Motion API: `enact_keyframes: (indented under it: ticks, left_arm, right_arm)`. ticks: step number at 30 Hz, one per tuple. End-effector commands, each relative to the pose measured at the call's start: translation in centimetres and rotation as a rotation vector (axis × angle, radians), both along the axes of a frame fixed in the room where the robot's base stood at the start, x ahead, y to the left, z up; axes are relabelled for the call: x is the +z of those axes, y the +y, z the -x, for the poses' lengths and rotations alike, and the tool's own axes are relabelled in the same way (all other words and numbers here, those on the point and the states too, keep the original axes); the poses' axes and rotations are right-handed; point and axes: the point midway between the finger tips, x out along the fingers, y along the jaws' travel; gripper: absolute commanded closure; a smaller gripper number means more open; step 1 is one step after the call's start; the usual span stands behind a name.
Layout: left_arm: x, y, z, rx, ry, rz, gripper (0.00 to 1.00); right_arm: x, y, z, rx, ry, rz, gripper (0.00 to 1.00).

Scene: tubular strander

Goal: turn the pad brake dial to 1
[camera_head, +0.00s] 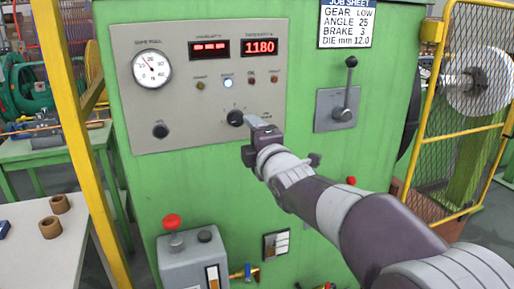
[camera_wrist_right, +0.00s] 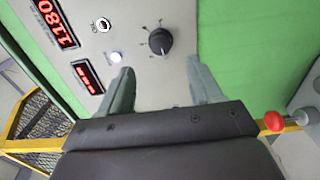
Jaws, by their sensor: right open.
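A black dial (camera_head: 235,118) with small marks around it sits on the grey control panel (camera_head: 180,100); its label is too small to read. In the right wrist view the dial (camera_wrist_right: 160,41) lies beyond the fingertips, between their lines. Its pointer setting cannot be read surely. My right gripper (camera_head: 252,130) is just below and right of the dial in the head view. In the wrist view its two fingers (camera_wrist_right: 162,78) are apart with nothing between them. My left gripper is not in view.
Another black knob (camera_head: 160,131) sits below a round gauge (camera_head: 152,69). A lever (camera_head: 346,100) stands right of the panel. A job sheet (camera_head: 346,24) reads brake 3. A red button (camera_head: 172,221) is on a box below. A yellow post (camera_head: 75,120) stands left.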

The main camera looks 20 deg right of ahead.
Motion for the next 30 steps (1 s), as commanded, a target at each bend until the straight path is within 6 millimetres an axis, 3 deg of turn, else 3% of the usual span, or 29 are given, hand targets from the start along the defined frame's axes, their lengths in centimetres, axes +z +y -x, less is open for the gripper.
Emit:
enact_keyframes:
  ticks: [3, 7, 21, 24, 26, 30]
  left_arm:
    - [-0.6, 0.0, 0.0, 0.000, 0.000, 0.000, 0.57]
    - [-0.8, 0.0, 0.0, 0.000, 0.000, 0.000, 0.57]
    - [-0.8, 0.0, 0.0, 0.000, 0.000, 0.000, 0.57]
    - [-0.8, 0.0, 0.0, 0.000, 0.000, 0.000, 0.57]
    - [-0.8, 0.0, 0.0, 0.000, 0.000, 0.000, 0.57]
    - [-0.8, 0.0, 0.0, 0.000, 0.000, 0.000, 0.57]
  right_arm:
    - [-0.1, -0.1, 2.3, 0.000, 0.000, 0.000, 0.36]
    - [-0.1, -0.1, 3.4, 0.000, 0.000, 0.001, 0.36]
    - [0.0, -0.1, 3.7, 0.000, 0.001, -0.003, 0.36]
    - [-0.6, -0.2, 3.7, -0.007, 0.031, -0.105, 0.36]
    - [-3.2, -0.6, 4.0, -0.043, 0.132, -0.285, 0.36]
    - [-15.3, -1.3, 8.0, -0.301, 0.525, -0.821, 0.36]
